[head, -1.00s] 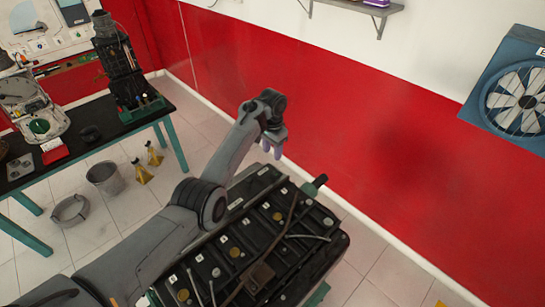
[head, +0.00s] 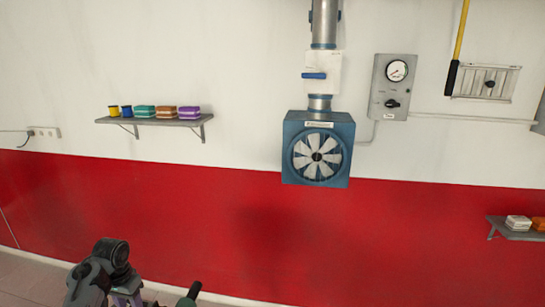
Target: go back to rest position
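My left gripper (head: 126,298) is at the bottom left of the head view, at the end of my grey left arm. Its fingertips are cut off by the lower edge, so I cannot see whether it is open or shut, and nothing held shows. My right gripper is not in view.
A green-and-dark end piece (head: 189,294), seemingly of the engine trainer, shows at the bottom edge right of my gripper. On the wall are a blue fan (head: 318,160), a gauge box (head: 391,88), a left shelf (head: 160,121) with boxes and spools, and a right shelf (head: 515,235).

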